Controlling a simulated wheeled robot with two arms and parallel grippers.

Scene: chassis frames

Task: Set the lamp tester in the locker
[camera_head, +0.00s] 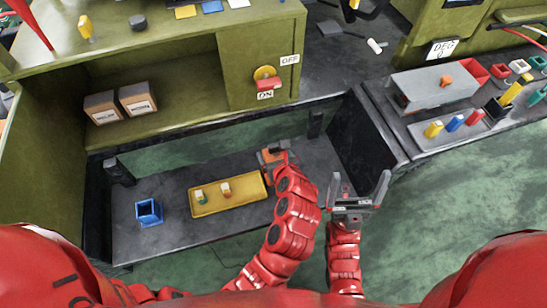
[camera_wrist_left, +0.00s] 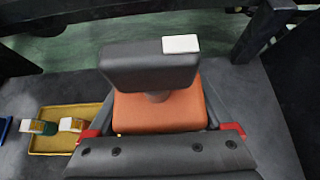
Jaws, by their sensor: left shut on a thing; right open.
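My left gripper (camera_head: 277,158) is shut on an orange device with a dark grey head, which looks like the lamp tester (camera_head: 268,154). In the left wrist view the lamp tester (camera_wrist_left: 160,112) shows its orange body between the red-tipped fingers and a white patch on its head. It is over the right end of the dark low shelf, beside the yellow tray. I cannot tell whether it touches the shelf. My right gripper (camera_head: 358,203) is open and empty, right of it. An olive cabinet (camera_head: 190,72), perhaps the locker, has an open compartment behind.
The yellow tray (camera_head: 205,208) holds two small parts, and a blue open box (camera_head: 148,212) stands left of it. Two cartons (camera_head: 138,99) sit in the cabinet's compartment; a red switch (camera_head: 268,85) is on its front panel. A grey parts bench (camera_head: 425,110) stands right.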

